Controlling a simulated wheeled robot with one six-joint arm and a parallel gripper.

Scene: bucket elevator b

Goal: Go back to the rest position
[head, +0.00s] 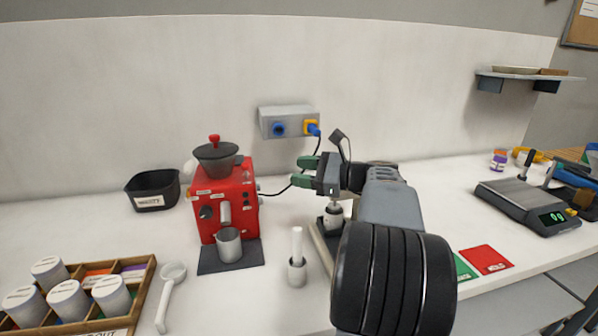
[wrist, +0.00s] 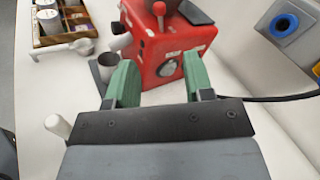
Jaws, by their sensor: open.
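My gripper (head: 303,172) is raised above the white worktop, to the right of a red grinder-like machine (head: 232,205). Its two green fingers are apart, with nothing between them, and they point left toward the machine. In the wrist view, my gripper (wrist: 160,85) shows both green fingers spread, with the red machine (wrist: 160,50) beyond them. My forearm and a dark ribbed joint hide part of the worktop and of a tray under the arm in the head view.
A metal cup (head: 229,245) stands at the machine's front. A white-handled pestle-like tool (head: 297,262) stands upright nearby. A black bin (head: 153,190), a wooden tray of jars (head: 140,285) and a scale (head: 525,203) flank the area. A wall socket box (head: 287,120) has a cable plugged in.

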